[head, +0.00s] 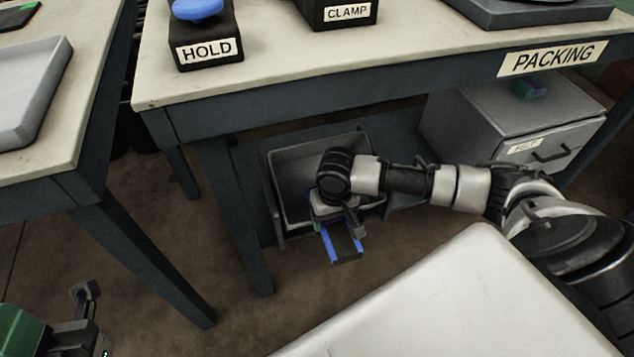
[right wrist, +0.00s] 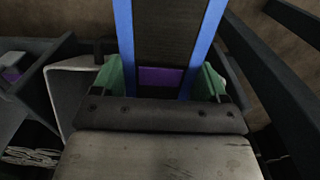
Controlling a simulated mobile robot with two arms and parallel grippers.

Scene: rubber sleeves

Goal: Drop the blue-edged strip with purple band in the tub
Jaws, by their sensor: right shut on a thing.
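The strip (head: 345,243) has blue edges and a dark middle; its purple band shows in the right wrist view (right wrist: 160,77). My right gripper (head: 338,212) is shut on the strip, with green finger pads at both blue edges in the right wrist view (right wrist: 160,80). The grey tub (head: 292,172) stands under the packing table. In the head view my right gripper overlaps the tub's front right part, and the strip's free end extends past its front edge. The height above the tub is unclear. Part of my left gripper (head: 85,293) shows at lower left.
The packing table (head: 330,88) overhangs the tub, with a leg (head: 235,215) left of it. A grey drawer cabinet (head: 510,125) stands to the right. Another table (head: 75,135) is at left. A pale surface (head: 470,300) fills the front right. Brown floor lies between.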

